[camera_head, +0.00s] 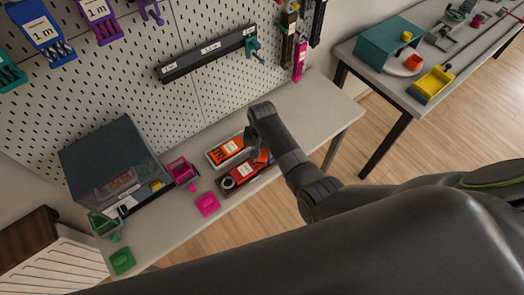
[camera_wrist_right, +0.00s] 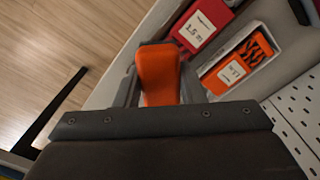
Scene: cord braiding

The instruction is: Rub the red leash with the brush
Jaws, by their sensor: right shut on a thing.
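My right gripper (camera_head: 259,148) is over the workbench at the trays. It is shut on an orange piece (camera_wrist_right: 158,75), which I take for the brush's handle; no bristles show. A bit of the orange brush (camera_head: 263,156) shows below the gripper in the head view. The red leash (camera_head: 241,174) with a white label lies in the front tray, close beside the gripper. A red labelled piece shows in the wrist view (camera_wrist_right: 207,20). I cannot tell whether the brush touches the leash. My left gripper is not in view.
An orange labelled leash (camera_head: 225,151) lies in a light tray behind. A pink block (camera_head: 207,203), a pink holder (camera_head: 182,170) and a dark clear-fronted box (camera_head: 112,165) stand to the left. A pegboard (camera_head: 130,75) rises behind the workbench (camera_head: 320,105), whose right end is clear.

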